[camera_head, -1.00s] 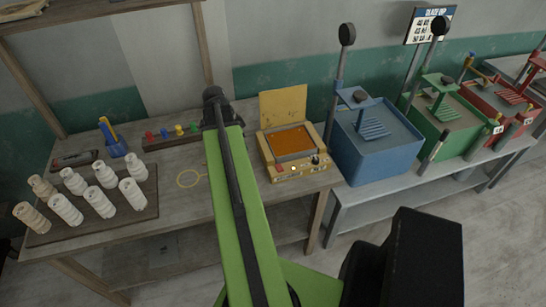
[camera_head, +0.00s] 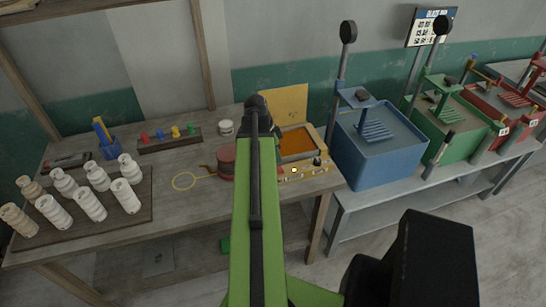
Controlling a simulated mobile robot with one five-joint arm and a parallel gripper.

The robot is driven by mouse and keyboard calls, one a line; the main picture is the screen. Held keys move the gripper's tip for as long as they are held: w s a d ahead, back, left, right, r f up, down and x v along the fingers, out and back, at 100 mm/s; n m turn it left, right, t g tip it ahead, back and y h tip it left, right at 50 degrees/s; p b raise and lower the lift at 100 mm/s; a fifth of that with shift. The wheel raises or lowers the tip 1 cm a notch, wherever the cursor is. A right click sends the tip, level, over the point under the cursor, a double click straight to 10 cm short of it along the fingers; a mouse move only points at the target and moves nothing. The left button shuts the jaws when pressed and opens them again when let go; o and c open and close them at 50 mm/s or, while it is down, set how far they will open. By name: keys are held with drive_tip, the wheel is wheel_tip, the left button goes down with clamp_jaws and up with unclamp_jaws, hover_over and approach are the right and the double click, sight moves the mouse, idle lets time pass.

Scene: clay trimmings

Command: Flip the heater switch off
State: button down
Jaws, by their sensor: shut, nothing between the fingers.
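The heater (camera_head: 319,163) is a yellow box on the bench with an orange top plate and a raised yellow panel behind. Its front face carries a small bright yellow lamp (camera_head: 294,170) and a dark knob (camera_head: 317,161). A small red part, possibly the switch, shows low at the front left, close to my arm; its position is not readable. My green arm reaches up the picture, covering the heater's left edge. My gripper (camera_head: 258,104) is the dark end of the arm, left of the raised panel. It appears shut and empty, its fingertips unclear.
A round red container (camera_head: 227,162) and a small pale jar (camera_head: 226,127) stand left of my arm. A yellow ring tool (camera_head: 184,181) lies on the bench. Cream clay pieces stand on a dark board (camera_head: 138,210) at left. A blue bin (camera_head: 385,150) stands right of the heater.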

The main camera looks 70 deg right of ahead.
sight(280, 171)
drive_tip(key=f+b, duration=0.2)
drive_tip(key=f, duration=0.1)
drive_tip(key=f+b, duration=0.1)
drive_tip(key=f, duration=0.1)
drive_tip(key=shift+s+a+f+b, duration=0.1)
drive_tip(key=shift+s+a+b, duration=0.05)
drive_tip(key=shift+s+b, duration=0.15)
